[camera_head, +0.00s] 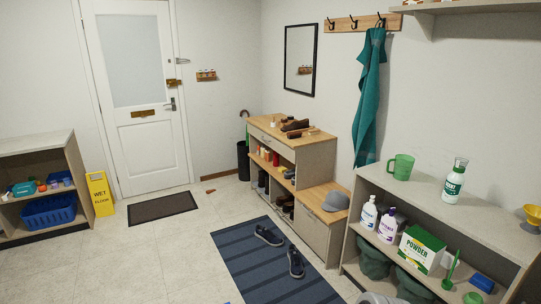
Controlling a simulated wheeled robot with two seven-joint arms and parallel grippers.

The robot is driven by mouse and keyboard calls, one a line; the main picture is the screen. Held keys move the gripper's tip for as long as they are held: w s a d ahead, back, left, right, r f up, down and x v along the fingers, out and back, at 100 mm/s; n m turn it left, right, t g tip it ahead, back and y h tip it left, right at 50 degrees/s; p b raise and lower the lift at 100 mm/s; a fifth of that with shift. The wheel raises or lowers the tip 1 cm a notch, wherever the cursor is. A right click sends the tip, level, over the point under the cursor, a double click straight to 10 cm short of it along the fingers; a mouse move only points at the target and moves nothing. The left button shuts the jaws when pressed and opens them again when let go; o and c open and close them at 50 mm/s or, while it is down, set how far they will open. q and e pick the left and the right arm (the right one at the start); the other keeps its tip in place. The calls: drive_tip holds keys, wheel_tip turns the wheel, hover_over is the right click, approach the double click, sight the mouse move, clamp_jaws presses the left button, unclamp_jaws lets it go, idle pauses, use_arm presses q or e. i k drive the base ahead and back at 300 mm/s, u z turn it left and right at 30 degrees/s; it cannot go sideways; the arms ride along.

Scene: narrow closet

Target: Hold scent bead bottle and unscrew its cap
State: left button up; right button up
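A bottle (454,184) with a white and green body and a pale cap stands upright on top of the right-hand shelf unit (480,208). Its small label text is hard to read, but it looks like the scent bead bottle. The cap sits on the bottle. Neither of my grippers is in view, and nothing touches the bottle.
Below are a white bottle (368,214), a purple-labelled bottle (388,226) and a powder box (421,249). A striped rug (262,268) with shoes covers the floor.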

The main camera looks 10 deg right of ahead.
sight(455, 181)
drive_tip(key=z, duration=0.5)
drive_tip(key=i, duration=1.85)
drive_tip(key=z, duration=0.95)
